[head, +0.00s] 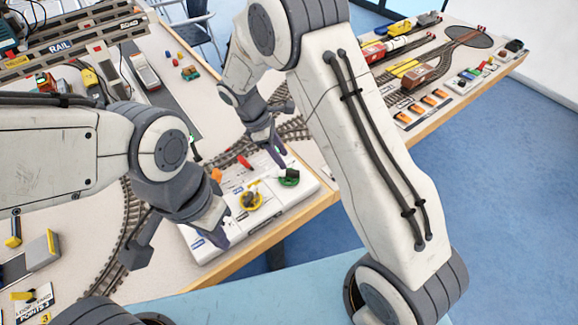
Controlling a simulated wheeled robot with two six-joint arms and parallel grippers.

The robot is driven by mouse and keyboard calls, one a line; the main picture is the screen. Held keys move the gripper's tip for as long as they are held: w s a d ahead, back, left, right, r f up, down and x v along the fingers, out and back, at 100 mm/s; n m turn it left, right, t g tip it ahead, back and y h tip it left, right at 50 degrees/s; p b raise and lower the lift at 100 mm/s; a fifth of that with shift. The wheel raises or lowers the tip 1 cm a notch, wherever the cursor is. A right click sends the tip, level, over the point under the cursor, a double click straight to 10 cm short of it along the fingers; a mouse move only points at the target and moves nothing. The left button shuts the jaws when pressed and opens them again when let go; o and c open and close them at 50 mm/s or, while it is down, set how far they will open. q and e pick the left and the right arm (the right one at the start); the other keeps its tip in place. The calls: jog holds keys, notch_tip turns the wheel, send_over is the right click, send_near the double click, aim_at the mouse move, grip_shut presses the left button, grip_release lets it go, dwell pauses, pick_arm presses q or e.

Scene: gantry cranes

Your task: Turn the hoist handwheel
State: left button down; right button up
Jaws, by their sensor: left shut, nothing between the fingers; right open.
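A white control panel (300,203) lies at the table's front edge. It carries a yellow handwheel (259,205) with a dark knob and a green handwheel (291,182) to its right. The panel labels are too small to read, so I cannot tell which wheel is the hoist one. My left gripper (218,238) is shut and empty over the panel's left part, left of the yellow wheel. My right gripper (272,158) is open, above and behind the green wheel; I cannot tell whether it touches anything.
A gantry marked RAIL (75,45) stands at the back left. A second panel with orange switches (433,101) sits at the right. My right arm crosses the middle.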

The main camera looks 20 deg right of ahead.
aim_at(291, 171)
jog(key=x, duration=0.6)
grip_shut()
